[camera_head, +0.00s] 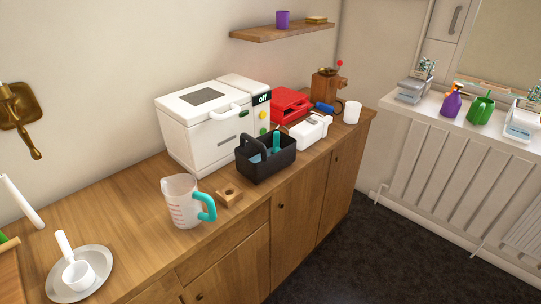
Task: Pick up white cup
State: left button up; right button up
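A plain white cup (352,112) stands upright at the far right end of the wooden counter, close to its front edge. It is beside a blue-handled item (325,108). On the left of the counter, a white cup-shaped vessel with a long handle (79,274) rests on a round metal plate (99,286). A measuring jug (181,202) with red markings and a teal handle stands between them. Neither of my grippers is in view.
A white appliance (212,130) marked "off", a black caddy (266,165), a white box (311,130), a red case (289,103) and a wooden grinder (325,86) crowd the counter. A wooden block (229,195) lies beside the jug. The counter's left-centre is clear. A shelf (282,32) hangs above.

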aim_at(353, 110)
jog(key=i+l, duration=0.2)
jog(key=l, duration=0.15)
jog(key=i+l+u, duration=0.1)
jog(key=i+l, duration=0.15)
jog(key=i+l+u, duration=0.1)
jog(key=l, duration=0.3)
jog(key=i+l, duration=0.3)
